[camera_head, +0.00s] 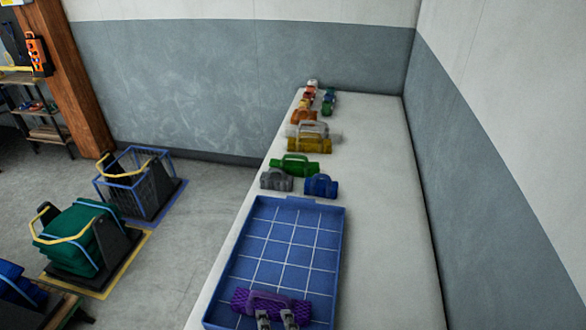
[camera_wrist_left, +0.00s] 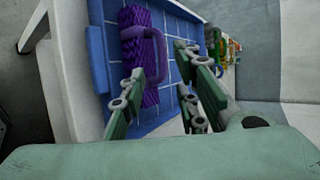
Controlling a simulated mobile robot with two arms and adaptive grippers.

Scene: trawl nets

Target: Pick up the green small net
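A green net roll (camera_head: 294,167) with a handle lies on the white table, behind a grey roll and a blue roll. Smaller green items (camera_head: 328,101) lie at the table's far end, too small to make out clearly. I cannot tell for sure which is the green small net. My left gripper (camera_head: 277,320) is at the bottom of the head view by a purple net (camera_head: 240,301) in the blue tray. In the left wrist view my left gripper (camera_wrist_left: 158,78) has its fingers apart, with the purple net (camera_wrist_left: 132,30) and its handle just beyond them. My right gripper is not seen.
The blue gridded tray (camera_head: 250,216) sits on the long white table (camera_head: 375,250). A wall borders the table's right. Crates (camera_head: 140,186) stand on the floor at left.

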